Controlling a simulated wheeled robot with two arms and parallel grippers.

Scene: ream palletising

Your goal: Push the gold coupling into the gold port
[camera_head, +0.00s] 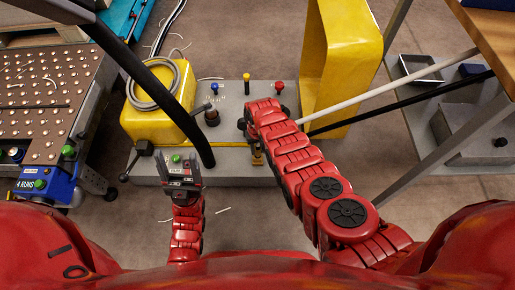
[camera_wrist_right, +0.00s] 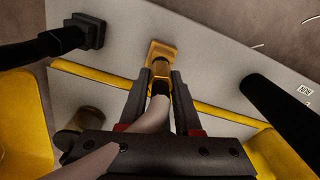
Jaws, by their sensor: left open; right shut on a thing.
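The gold port (camera_wrist_right: 160,48) is a square gold fitting on the grey machine block, and in the head view it shows small (camera_head: 257,158) beside my right arm. The gold coupling (camera_wrist_right: 161,69) is on the end of a pale hose (camera_wrist_right: 158,110). My right gripper (camera_wrist_right: 161,82) is shut on the coupling, which lines up with the port. The two look touching or nearly so, but I cannot tell how deep the coupling sits. In the head view my right arm hides the fingertips. My left gripper (camera_head: 181,163) is open and empty at the block's front edge.
The grey block (camera_head: 230,107) carries blue, yellow and red knobs (camera_head: 247,78). A yellow box (camera_head: 160,118) with a coiled hose stands left, a yellow frame (camera_head: 340,60) right. Black hoses cross the block. A perforated table (camera_head: 45,90) is far left.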

